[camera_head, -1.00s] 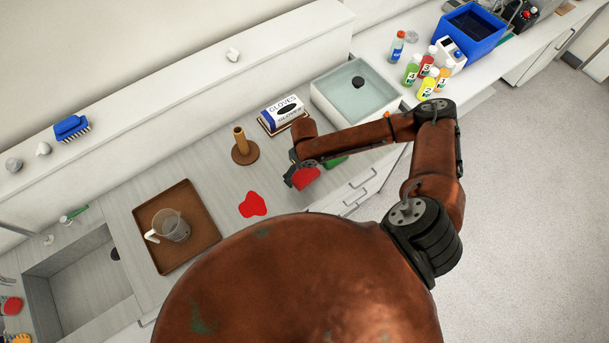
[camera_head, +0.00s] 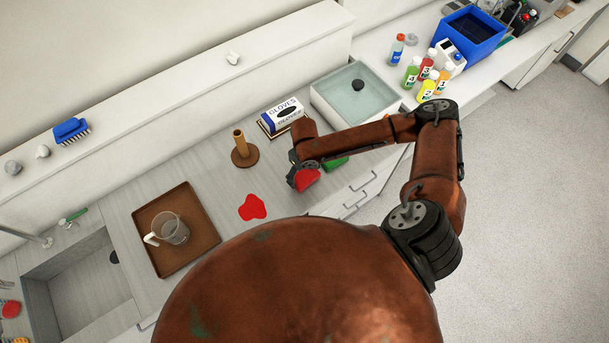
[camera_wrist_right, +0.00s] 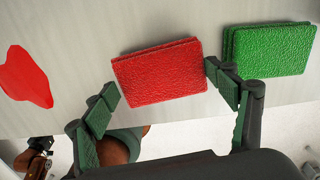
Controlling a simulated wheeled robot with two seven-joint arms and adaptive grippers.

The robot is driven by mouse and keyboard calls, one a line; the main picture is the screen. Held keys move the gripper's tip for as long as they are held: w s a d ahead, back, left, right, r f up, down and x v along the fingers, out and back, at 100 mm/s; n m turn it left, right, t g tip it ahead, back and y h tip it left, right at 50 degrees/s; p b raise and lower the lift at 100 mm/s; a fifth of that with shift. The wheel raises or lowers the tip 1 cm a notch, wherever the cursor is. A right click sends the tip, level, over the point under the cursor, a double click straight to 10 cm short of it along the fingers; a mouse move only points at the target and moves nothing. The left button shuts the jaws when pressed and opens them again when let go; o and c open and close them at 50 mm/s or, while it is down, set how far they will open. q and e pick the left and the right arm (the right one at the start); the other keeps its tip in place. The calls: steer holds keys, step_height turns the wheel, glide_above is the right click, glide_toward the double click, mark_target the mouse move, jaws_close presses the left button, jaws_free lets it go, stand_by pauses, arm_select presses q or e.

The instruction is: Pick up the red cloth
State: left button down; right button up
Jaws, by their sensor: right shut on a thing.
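The red cloth (camera_wrist_right: 160,72) is a thick, folded, textured rectangle. It lies between the fingers of my right gripper (camera_wrist_right: 165,95), which is shut on it, in the right wrist view. In the head view the red cloth (camera_head: 308,180) shows at the end of my right gripper (camera_head: 304,177), low over the counter's front part. I cannot tell whether it still touches the counter. My left gripper is not in view.
A green cloth (camera_wrist_right: 270,48) lies just right of the red one. A flat red spill (camera_head: 253,207) is on the counter to the left. A brown stand (camera_head: 243,150), glove box (camera_head: 283,115), tray with a jug (camera_head: 190,255) and water basin (camera_head: 355,95) stand around.

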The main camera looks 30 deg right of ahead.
steer(key=s+a+r+p, duration=0.2)
steer(key=s+r+p, duration=0.5)
steer(key=s+r, duration=0.5)
steer(key=shift+s+a, duration=0.3)
steer(key=shift+s, duration=0.6)
steer(key=o, duration=0.5)
steer(key=c, duration=0.4)
